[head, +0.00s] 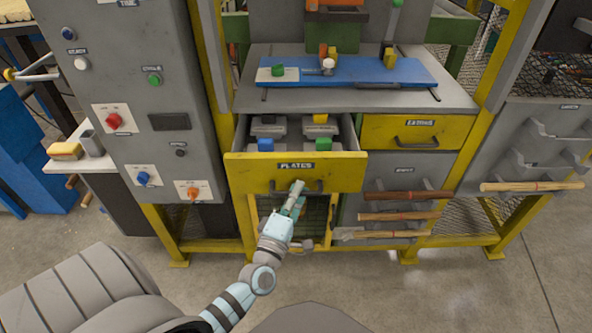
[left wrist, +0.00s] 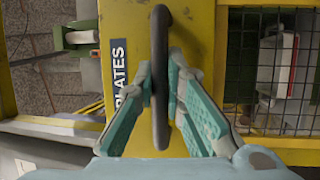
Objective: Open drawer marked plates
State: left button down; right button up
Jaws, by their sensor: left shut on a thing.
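The yellow drawer marked PLATES (head: 245,172) stands pulled out from the bench in the head view, with several blocks inside in blue, green, yellow and dark colours. Its front also shows in the left wrist view (left wrist: 198,28). My left gripper (head: 297,192) is at the drawer's dark handle (left wrist: 160,40), with one finger on each side of the bar, shut on it. The gripper covers the middle of the handle in the head view. My right gripper is not in view.
A closed yellow drawer marked EXTRAS (head: 375,130) is to the right. Wooden rods (head: 400,216) stick out on racks at the right. A grey control panel (head: 150,90) with coloured buttons stands at the left. Concrete floor (head: 450,290) in front is clear.

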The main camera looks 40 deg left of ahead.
pick_arm(q)
jog(key=s+d, duration=0.1)
jog(key=s, duration=0.1)
jog(key=s+d, duration=0.2)
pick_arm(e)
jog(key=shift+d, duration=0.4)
pick_arm(q)
jog(key=c, duration=1.9)
grip_release()
jog(key=shift+w, duration=0.1)
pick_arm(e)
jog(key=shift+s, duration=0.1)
pick_arm(q)
jog(key=v, duration=1.2)
jog(key=shift+d, duration=0.1)
jog(key=shift+r, duration=0.1)
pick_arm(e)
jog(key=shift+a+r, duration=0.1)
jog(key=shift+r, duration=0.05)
